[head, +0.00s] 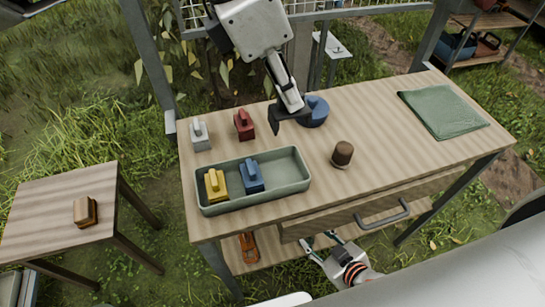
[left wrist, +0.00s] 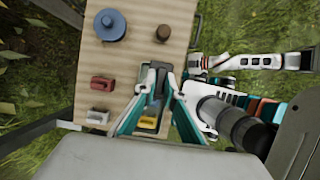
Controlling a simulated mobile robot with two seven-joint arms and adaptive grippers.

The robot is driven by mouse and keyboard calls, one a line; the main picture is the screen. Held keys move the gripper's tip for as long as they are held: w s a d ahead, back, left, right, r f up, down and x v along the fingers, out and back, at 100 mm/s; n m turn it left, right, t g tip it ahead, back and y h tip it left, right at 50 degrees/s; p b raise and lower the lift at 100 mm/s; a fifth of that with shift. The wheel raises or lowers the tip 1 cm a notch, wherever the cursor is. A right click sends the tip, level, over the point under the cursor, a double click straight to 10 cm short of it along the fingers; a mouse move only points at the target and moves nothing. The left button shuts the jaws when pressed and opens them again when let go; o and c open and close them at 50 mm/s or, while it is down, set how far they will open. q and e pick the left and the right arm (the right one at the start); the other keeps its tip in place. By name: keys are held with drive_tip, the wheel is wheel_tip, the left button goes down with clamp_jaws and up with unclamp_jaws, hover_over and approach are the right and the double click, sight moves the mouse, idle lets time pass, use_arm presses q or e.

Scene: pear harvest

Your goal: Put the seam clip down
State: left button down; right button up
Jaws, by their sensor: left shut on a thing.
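My left gripper (head: 289,113) hangs over the table on an arm coming down from the top of the head view. It is shut on a small dark piece, which I take for the seam clip (head: 275,125); fingers and clip are hard to separate. In the left wrist view the teal fingers (left wrist: 156,72) close together with dark matter between the tips, and the clip's shape is unclear. My right gripper (head: 321,241) is at the table's near edge, low by the drawer, its fingers apart and empty. It also shows in the left wrist view (left wrist: 199,66).
On the table (head: 395,165) a grey-green tray (head: 287,187) holds a yellow (head: 215,186) and a blue block (head: 251,177). White (head: 200,136) and red blocks (head: 244,125), a blue round thing (head: 315,112), a brown knob (head: 342,154) and green cloth (head: 443,111) stand around it.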

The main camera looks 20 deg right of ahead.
sight(283, 109)
use_arm(q)
wheel_tip(283, 109, down, 5)
drive_tip(key=shift+r, duration=0.1)
wheel_tip(283, 109, down, 11)
drive_tip(key=shift+w+f+b, duration=0.1)
drive_tip(key=shift+b, duration=0.45)
use_arm(e)
drive_tip(key=shift+w+f, duration=0.15)
drive_tip(key=shift+f, duration=0.15)
use_arm(q)
drive_tip(key=shift+f, duration=0.1)
use_arm(e)
drive_tip(key=shift+d+f, duration=0.1)
use_arm(q)
drive_tip(key=c, duration=2.1)
unclamp_jaws()
